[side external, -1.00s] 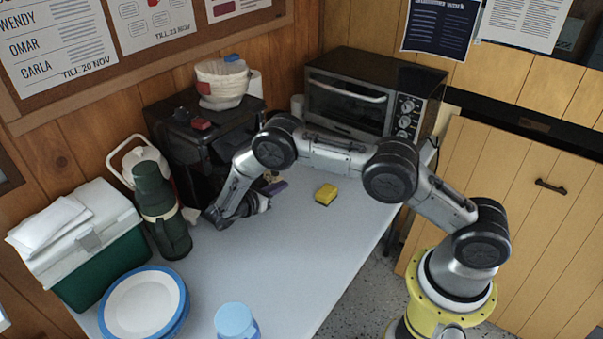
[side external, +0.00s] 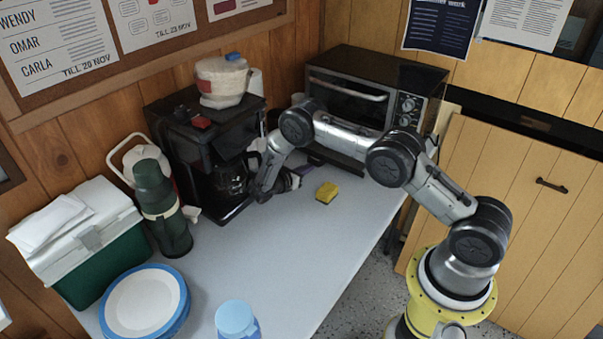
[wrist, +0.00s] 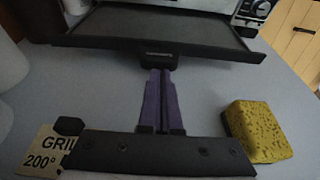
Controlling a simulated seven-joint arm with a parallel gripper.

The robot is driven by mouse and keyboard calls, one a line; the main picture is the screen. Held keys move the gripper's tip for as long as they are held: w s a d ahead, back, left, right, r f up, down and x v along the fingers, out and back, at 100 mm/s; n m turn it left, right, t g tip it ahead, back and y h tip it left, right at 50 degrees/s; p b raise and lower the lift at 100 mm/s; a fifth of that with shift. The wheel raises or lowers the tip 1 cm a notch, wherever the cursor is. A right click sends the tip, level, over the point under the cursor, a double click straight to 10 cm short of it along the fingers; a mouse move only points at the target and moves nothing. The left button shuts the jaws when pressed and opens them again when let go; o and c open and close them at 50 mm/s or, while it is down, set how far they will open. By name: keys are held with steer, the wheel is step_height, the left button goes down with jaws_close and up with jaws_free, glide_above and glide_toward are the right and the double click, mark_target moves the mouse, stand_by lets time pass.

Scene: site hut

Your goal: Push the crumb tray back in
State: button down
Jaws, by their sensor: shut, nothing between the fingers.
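The toaster oven (side external: 345,105) stands at the back of the table. Its dark crumb tray (side external: 337,160) sticks out from under the door towards the table's front. In the wrist view the tray (wrist: 165,32) spans the top, with a small dark tab (wrist: 158,61) at the middle of its front edge. My gripper (side external: 307,167) is low over the table in front of the tray. Its purple fingers (wrist: 158,74) are shut with nothing between them. Their tips point at the tab and are very close to it; I cannot tell whether they touch.
A yellow sponge (side external: 327,192) lies just right of my fingers. A card marked GRILL 200° (wrist: 42,152) lies at the left in the wrist view. The coffee maker (side external: 190,150) stands left of my arm. The table's front middle (side external: 270,250) is clear.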

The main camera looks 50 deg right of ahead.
steer(key=shift+d, duration=0.15)
steer(key=d, duration=1.6)
steer(key=shift+d, duration=0.35)
steer(key=shift+r, duration=0.1)
